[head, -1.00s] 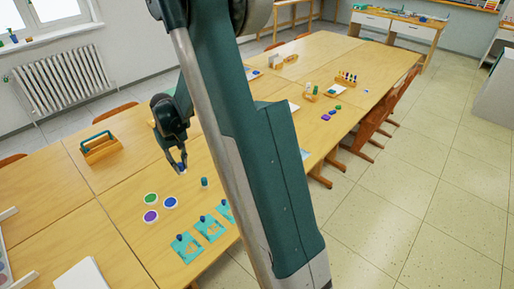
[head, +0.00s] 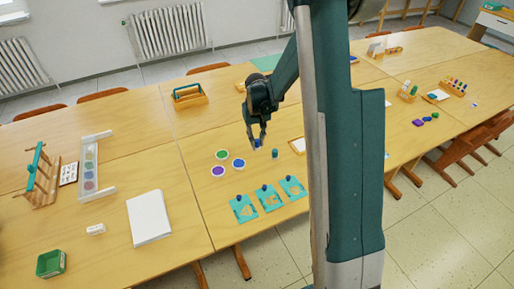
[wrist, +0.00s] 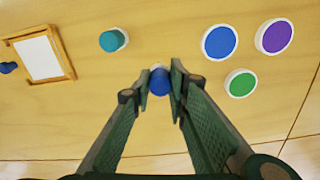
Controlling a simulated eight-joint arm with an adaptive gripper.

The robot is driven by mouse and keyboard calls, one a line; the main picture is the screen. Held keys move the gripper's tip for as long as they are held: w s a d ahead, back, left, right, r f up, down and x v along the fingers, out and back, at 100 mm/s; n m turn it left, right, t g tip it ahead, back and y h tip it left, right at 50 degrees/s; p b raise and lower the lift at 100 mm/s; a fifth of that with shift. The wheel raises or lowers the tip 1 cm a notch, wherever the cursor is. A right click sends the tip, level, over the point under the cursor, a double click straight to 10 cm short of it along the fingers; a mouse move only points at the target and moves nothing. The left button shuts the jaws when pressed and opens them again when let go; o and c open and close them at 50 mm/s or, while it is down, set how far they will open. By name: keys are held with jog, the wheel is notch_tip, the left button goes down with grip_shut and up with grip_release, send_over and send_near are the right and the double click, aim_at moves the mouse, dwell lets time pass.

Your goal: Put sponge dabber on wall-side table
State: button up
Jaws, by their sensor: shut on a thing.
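My gripper (head: 257,143) is above the long wooden table, its fingers pointing down. In the wrist view its fingertips (wrist: 159,85) are closed on a small sponge dabber (wrist: 158,80) with a blue end and a pale rim. The fingers hide part of it. In the head view only a small blue spot of the dabber shows between the fingertips. A wooden table near the wall (head: 499,24) is cut off at the top right corner of the head view; I cannot see most of its top.
Green (head: 221,154), blue (head: 238,163) and purple (head: 218,171) paint pots stand near my gripper. A teal-topped cylinder (wrist: 113,41) and a framed white pad (wrist: 40,57) lie nearby. Teal cards (head: 270,198) bear small blue-topped pieces. The tiled floor (head: 455,225) is open at right.

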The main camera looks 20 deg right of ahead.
aim_at(257, 147)
jog(key=shift+f+b, duration=0.4)
jog(key=shift+f, duration=1.45)
jog(key=shift+f, duration=0.15)
jog(key=o, duration=0.7)
jog(key=shift+o, duration=0.2)
notch_tip(257, 147, up, 12)
jog(key=shift+r+p, duration=0.15)
jog(key=shift+p, duration=0.9)
